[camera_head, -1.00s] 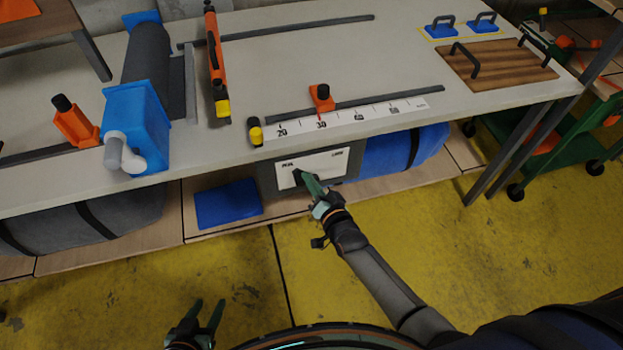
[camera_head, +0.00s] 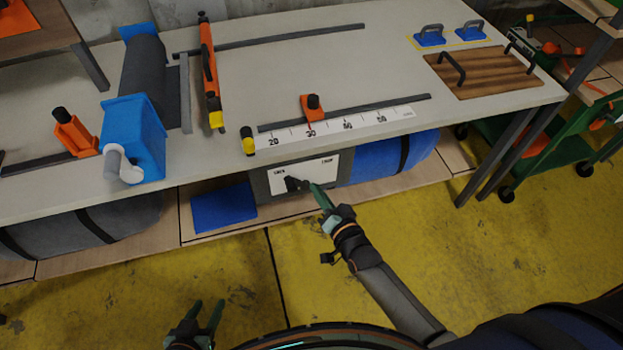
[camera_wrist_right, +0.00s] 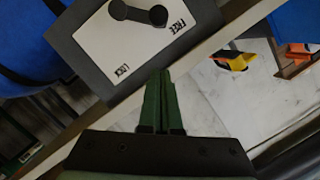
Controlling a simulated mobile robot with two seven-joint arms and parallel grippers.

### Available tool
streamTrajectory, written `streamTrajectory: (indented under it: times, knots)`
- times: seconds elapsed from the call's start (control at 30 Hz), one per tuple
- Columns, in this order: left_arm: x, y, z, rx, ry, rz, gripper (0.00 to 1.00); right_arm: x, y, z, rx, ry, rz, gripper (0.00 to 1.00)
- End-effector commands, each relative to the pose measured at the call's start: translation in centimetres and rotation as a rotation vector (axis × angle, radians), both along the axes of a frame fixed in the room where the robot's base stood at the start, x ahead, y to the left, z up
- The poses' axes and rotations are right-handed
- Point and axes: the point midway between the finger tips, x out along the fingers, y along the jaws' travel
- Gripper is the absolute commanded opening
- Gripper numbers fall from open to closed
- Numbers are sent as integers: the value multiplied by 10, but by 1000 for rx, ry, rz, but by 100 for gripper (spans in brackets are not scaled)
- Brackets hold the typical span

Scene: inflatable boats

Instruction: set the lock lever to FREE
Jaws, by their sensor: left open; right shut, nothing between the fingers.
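The lock panel (camera_head: 318,171) is a grey box with a white face under the bench front. Its black lever (camera_head: 293,184) lies toward the panel's left side in the head view. My left gripper (camera_head: 208,312) is open and empty, low over the floor.
The bench top (camera_head: 330,70) overhangs the panel. A blue roll (camera_head: 375,162) lies right of the panel and a blue flat piece (camera_head: 223,207) left of it, on the lower shelf. The yellow floor in front is clear.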

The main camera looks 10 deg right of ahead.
Motion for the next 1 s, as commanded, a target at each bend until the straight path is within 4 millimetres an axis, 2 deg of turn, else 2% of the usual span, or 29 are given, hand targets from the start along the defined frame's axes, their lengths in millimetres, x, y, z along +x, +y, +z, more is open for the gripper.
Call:
streamTrajectory:
  times: [0.1,0.3,1.0]
  knots:
    - [0,2,3,3,2,0,50,-22,-5,4,-2,3,0,0]
    - [-1,2,4,4,3,-1,50,-40,-8,8,0,1,-1,0]
    - [-1,2,3,7,6,-3,50,-46,-9,8,-8,5,2,0]
